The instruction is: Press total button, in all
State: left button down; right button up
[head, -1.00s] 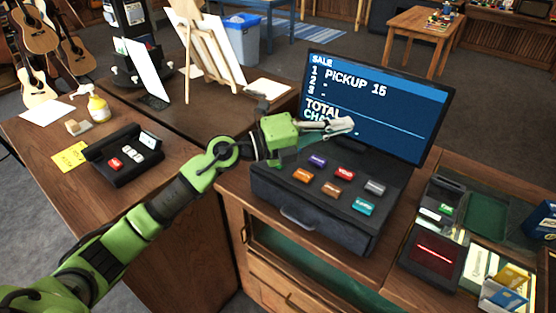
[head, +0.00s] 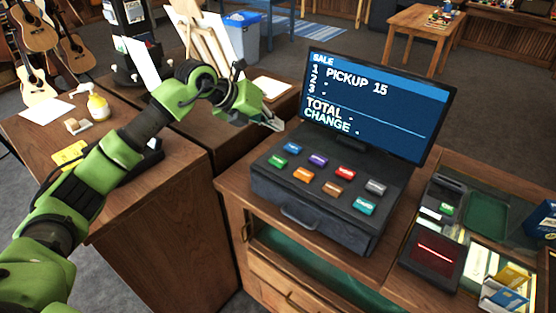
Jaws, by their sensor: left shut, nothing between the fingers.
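The dark cash register (head: 300,205) stands on the wooden counter with two rows of coloured keys on its sloped top. The back row has a blue key (head: 293,147), a purple key (head: 318,159), a red key (head: 345,172) and a grey key (head: 375,186). The front row has a green key (head: 278,160), an orange key (head: 303,174), a brown key (head: 332,187) and a teal key (head: 364,205). Their labels are too small to read. The screen (head: 375,105) shows SALE, PICKUP 15, and dashes beside TOTAL and CHANGE. My left gripper (head: 274,121) is shut and empty, above and behind the keys' left end. My right gripper is out of view.
A card terminal (head: 433,256) and card holders stand right of the register. On the left counter are a spray bottle (head: 98,107) and a small dark device partly hidden by my arm. A wooden easel (head: 205,50) stands behind my arm.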

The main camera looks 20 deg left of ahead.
aim_at(276, 161)
pick_arm(q)
notch_tip(276, 161, down, 9)
jog(key=b, duration=0.5)
jog(key=shift+b, duration=0.3)
jog(key=shift+r, duration=0.1)
dwell(1.1)
jog(key=shift+f+b, duration=0.3)
jog(key=shift+f, duration=0.15)
jog(key=shift+f+b, duration=0.4)
jog(key=shift+f, duration=0.1)
dwell(0.5)
jog(key=shift+r, duration=0.1)
jog(key=shift+d+r+p, duration=0.1)
jog(key=shift+r+p, duration=0.45)
jog(key=shift+r, duration=0.3)
